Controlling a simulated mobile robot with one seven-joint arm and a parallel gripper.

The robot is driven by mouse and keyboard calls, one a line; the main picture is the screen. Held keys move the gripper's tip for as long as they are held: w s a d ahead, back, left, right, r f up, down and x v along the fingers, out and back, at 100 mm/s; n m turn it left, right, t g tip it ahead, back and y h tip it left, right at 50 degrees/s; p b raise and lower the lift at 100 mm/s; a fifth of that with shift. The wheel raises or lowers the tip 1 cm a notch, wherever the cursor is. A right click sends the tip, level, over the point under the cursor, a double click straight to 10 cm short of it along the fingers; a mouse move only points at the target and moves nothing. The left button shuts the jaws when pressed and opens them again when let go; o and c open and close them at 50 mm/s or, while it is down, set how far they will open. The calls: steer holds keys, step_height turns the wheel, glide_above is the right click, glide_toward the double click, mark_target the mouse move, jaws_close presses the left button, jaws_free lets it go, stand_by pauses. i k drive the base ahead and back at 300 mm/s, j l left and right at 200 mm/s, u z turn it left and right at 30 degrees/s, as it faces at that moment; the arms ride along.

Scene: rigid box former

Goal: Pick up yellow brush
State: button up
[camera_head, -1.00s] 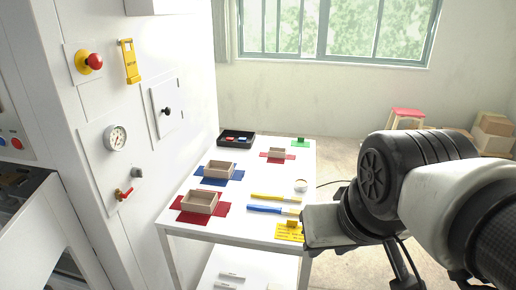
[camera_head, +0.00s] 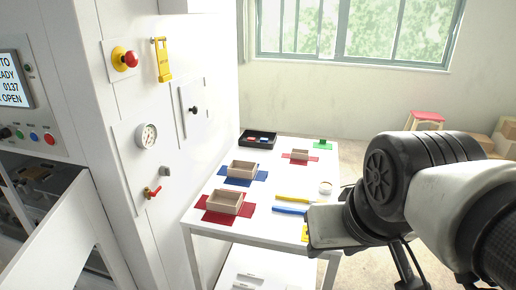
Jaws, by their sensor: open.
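The yellow brush (camera_head: 291,198) lies flat on the white table (camera_head: 265,225), near its right side. A blue brush (camera_head: 289,210) lies just in front of it, roughly parallel. My arm fills the right of the view, and its white link end covers the near right corner of the table and stands close to the right ends of both brushes. I see no gripper fingers and nothing held.
Open boxes stand on red (camera_head: 216,217) and blue (camera_head: 232,182) cut sheets. A black tray (camera_head: 258,138) is at the back left and a round white item (camera_head: 325,187) lies right of the brushes. A machine wall (camera_head: 165,100) bounds the left; a red stool (camera_head: 428,116) stands behind.

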mark_target(301, 199)
steer(key=i+j+u, duration=0.15)
steer(key=i+j, duration=0.2)
steer(key=i+j+u, duration=0.15)
steer(key=i, duration=0.35)
steer(key=j, duration=0.1)
